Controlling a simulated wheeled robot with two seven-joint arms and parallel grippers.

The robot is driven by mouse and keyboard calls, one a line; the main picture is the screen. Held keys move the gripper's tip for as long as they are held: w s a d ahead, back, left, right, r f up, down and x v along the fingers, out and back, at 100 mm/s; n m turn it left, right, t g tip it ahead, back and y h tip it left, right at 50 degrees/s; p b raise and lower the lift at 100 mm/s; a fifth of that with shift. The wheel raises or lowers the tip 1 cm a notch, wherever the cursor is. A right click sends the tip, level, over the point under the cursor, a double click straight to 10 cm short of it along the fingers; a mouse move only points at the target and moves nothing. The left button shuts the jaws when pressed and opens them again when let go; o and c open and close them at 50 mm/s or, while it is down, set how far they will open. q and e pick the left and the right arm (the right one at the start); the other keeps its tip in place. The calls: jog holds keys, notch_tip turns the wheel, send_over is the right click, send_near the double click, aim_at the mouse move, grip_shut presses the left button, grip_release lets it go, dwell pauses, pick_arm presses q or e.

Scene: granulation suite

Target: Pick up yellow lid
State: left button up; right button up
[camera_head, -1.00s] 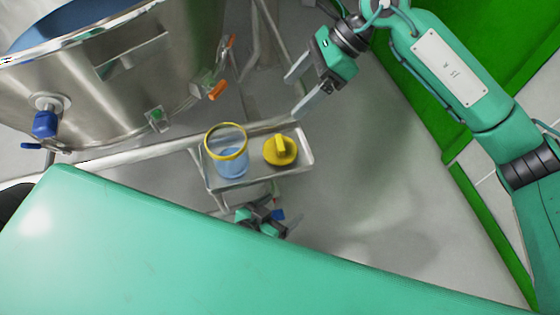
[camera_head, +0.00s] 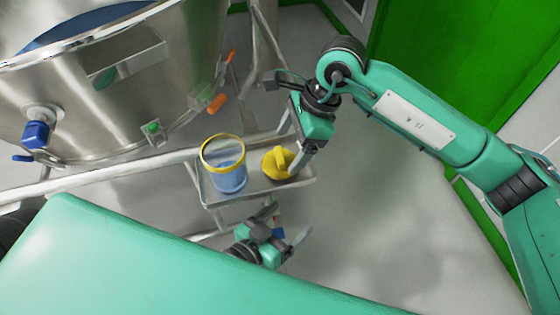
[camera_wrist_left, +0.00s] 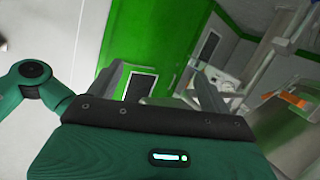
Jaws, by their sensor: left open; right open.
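The yellow lid (camera_head: 270,165) with its raised handle lies on the right half of a small steel tray stand (camera_head: 212,197). My right gripper (camera_head: 294,160) is open at the lid's right side, its fingers reaching down close to the handle. I cannot tell whether they touch it, and the fingers hide part of the lid's right edge. My left gripper (camera_head: 287,224) is open and empty, low in front of the tray. Its two spread fingers also show in the left wrist view (camera_wrist_left: 162,85), with nothing between them.
A clear bluish container (camera_head: 229,178) with a yellow rim stands on the tray, left of the lid. A large steel vessel (camera_head: 100,110) with a blue valve (camera_head: 36,133) and orange handles fills the upper left. Open grey floor (camera_head: 370,230) lies right of the tray.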

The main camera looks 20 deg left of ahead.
aim_at(281, 154)
jog(key=x, duration=0.4)
jog(key=shift+s+a, duration=0.25)
jog(key=shift+a, duration=0.05)
pick_arm(q)
jog(key=shift+w+a+r+t, duration=0.15)
jog(key=shift+w+r+t, duration=0.3)
jog(key=shift+r, duration=0.2)
jog(key=shift+w+a+r+t, duration=0.15)
jog(key=shift+w+r+t, duration=0.25)
jog(key=shift+r, duration=0.2)
pick_arm(e)
jog(key=c, duration=0.7)
